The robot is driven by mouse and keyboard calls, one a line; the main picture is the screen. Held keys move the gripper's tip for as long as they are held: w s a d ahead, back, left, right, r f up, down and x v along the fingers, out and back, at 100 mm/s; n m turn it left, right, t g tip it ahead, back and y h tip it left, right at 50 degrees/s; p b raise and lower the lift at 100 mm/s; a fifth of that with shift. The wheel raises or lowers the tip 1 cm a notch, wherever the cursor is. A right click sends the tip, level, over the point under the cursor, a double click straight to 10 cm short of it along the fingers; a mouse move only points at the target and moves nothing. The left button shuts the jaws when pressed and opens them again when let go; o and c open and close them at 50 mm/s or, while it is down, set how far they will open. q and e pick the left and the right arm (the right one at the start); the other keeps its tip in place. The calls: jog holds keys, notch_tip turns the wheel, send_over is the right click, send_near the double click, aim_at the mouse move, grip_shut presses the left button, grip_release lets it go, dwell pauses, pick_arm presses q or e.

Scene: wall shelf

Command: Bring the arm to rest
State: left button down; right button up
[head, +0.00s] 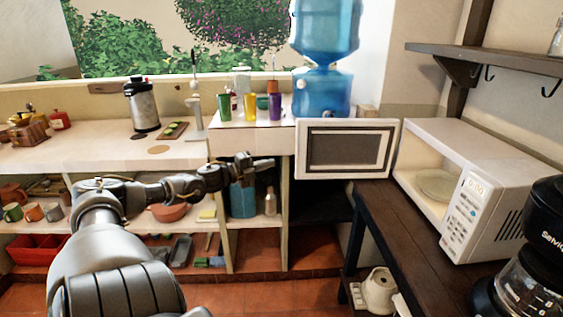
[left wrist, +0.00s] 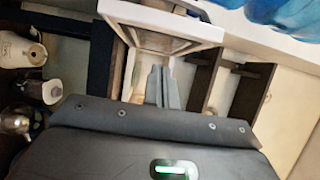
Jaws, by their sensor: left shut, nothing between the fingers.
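My left arm comes in from the lower left of the head view. Its gripper (head: 262,162) is in the air in front of the white counter, to the left of the open microwave door. The fingers are shut and hold nothing. In the left wrist view the shut fingers (left wrist: 164,88) point towards the white microwave door (left wrist: 160,25), and a gap to the door cannot be judged there. My right gripper is in neither view.
The microwave (head: 480,190) stands on a dark table (head: 400,225) with its door (head: 346,150) swung open to the left. A coffee maker (head: 535,250) is at the lower right. Cups (head: 250,106) and a blue water bottle (head: 322,92) stand at the back. Floor (head: 275,292) shows below.

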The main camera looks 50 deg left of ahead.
pick_arm(q)
jog(key=s+a+f+n+g+y, duration=0.2)
jog(key=s+a+f+n+y, duration=0.25)
jog(key=a+f, duration=0.4)
jog(key=s+a+f+n+g+y, duration=0.2)
jog(key=s+a+f+n+y, duration=0.3)
jog(key=f, duration=0.6)
jog(key=s+d+f+n+g, duration=0.1)
jog(key=s+f+n+g, duration=0.15)
jog(key=s+f, duration=0.65)
jog(key=s+d+f+n+g, duration=0.25)
jog(key=s+f, duration=0.35)
jog(key=f, duration=0.7)
jog(key=s+d+f+n+g+h, duration=0.2)
jog(key=s+d+f+g, duration=0.4)
jog(key=s+d+f, duration=1.3)
jog(key=s+d+f+h, duration=0.1)
jog(key=d+f, duration=0.1)
jog(key=d, duration=0.7)
jog(key=s+d+f+g+h, duration=0.1)
jog(key=d+f, duration=0.2)
jog(key=d, duration=0.7)
jog(key=s+d+f+n+h+p, duration=0.1)
jog(key=d+f+h, duration=0.1)
jog(key=d, duration=0.7)
jog(key=shift+s+d+f, duration=0.2)
jog(key=shift+s+f, duration=0.2)
jog(key=shift+f, duration=0.1)
